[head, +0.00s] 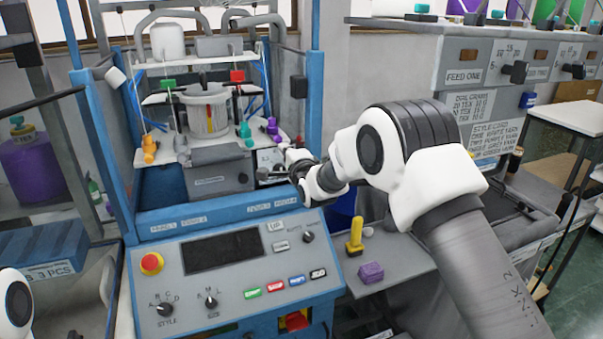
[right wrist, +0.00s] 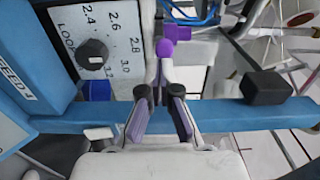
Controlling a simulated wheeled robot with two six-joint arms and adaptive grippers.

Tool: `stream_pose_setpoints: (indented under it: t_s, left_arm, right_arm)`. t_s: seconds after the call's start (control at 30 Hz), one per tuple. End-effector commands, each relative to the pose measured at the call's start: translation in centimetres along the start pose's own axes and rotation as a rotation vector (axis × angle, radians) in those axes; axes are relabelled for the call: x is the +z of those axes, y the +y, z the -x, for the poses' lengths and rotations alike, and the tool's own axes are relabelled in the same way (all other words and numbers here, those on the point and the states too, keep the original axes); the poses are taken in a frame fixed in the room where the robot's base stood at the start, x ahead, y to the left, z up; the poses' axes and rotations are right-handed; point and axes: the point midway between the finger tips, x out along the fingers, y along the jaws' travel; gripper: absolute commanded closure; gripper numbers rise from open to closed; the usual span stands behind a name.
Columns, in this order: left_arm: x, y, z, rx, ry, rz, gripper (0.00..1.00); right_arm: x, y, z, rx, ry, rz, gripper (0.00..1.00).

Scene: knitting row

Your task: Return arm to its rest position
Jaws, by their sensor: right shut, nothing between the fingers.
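My right arm reaches in from the right in the head view, and its gripper (head: 278,172) is at the front of the knitting machine, beside the dial panel. The gripper is partly hidden by its own wrist. In the right wrist view the right gripper (right wrist: 160,78) is shut and empty. A purple knob (right wrist: 165,48) shows just beyond the fingertips; I cannot tell whether they touch it. A white dial plate (right wrist: 100,45) with a black knob stands to the left of the fingers. A white part of my left arm shows at the lower left edge of the head view; its gripper is not in view.
The blue machine frame (head: 312,70) and the front blue bar (right wrist: 225,113) are close around the right gripper. Below is a control panel with a dark screen (head: 223,251). A yellow peg (head: 355,237) and a purple block (head: 371,272) are on the grey shelf.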

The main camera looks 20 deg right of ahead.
Motion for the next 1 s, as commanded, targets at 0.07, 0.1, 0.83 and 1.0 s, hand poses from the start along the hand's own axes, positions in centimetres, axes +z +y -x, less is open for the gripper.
stream_pose_setpoints:
  t_s: [0.07, 0.1, 0.83, 1.0]
  left_arm:
    - [0.0, 0.0, -1.5, 0.0, -0.001, 0.0, 0.59]
    - [0.0, 0.0, -1.9, 0.0, 0.0, 0.0, 0.59]
    - [0.0, 0.0, -5.1, 0.0, 0.0, 0.0, 0.59]
    - [0.0, 0.0, -5.6, 0.0, 0.0, 0.0, 0.59]
  right_arm:
    - [0.0, 0.3, 1.8, -0.001, 0.0, 0.0, 1.0]
    - [0.0, 0.4, 2.7, 0.0, 0.0, 0.0, 1.0]
    - [-0.2, 10.0, 10.2, 0.145, 0.003, -0.008, 1.0]
    - [-0.4, 24.4, 15.2, 0.406, 0.01, -0.016, 1.0]
